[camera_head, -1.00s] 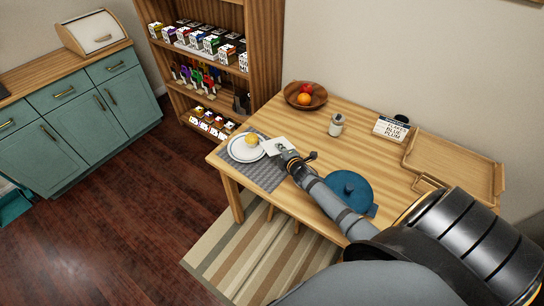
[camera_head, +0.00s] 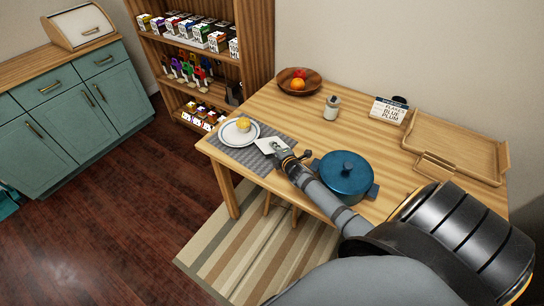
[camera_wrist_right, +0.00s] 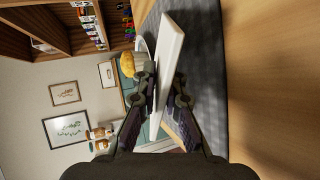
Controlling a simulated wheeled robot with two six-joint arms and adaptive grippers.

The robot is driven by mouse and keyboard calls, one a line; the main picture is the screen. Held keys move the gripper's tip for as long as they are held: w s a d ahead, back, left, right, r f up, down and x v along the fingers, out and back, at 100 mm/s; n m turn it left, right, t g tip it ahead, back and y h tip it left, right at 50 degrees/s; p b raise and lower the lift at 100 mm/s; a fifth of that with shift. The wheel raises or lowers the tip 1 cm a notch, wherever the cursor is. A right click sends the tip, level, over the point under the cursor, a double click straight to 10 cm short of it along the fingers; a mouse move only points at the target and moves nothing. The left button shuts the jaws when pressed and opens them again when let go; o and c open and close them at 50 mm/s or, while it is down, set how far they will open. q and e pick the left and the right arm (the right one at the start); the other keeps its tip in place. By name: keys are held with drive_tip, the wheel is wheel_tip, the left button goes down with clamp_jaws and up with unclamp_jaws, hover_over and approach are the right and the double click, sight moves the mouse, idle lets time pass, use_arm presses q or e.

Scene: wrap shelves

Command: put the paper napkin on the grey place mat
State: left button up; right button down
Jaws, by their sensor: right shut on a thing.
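The paper napkin (camera_head: 269,145) is a white, flat, thin square. My right gripper (camera_head: 280,152) is shut on its edge and holds it over the right end of the grey place mat (camera_head: 256,160). In the right wrist view the napkin (camera_wrist_right: 168,60) is a pale slab between the fingers (camera_wrist_right: 160,95), slightly tilted to the mat (camera_wrist_right: 208,60). I cannot tell whether its lower side touches the mat. My left gripper is out of view.
A white plate (camera_head: 229,138) with a yellow muffin (camera_head: 243,125) sits on the mat's left part. A blue pot (camera_head: 345,174) stands close to the right of my gripper. A fruit bowl (camera_head: 300,88), jar (camera_head: 331,112), box (camera_head: 388,110) and wooden tray (camera_head: 455,140) are farther back.

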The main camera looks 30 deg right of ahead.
drive_tip(key=shift+f, duration=0.25)
drive_tip(key=c, duration=1.8)
unclamp_jaws()
drive_tip(key=shift+w, duration=0.1)
drive_tip(key=shift+c, duration=0.2)
drive_tip(key=shift+o, duration=0.8)
drive_tip(key=p+v, duration=0.1)
drive_tip(key=v, duration=0.7)
drive_tip(key=shift+r, duration=0.1)
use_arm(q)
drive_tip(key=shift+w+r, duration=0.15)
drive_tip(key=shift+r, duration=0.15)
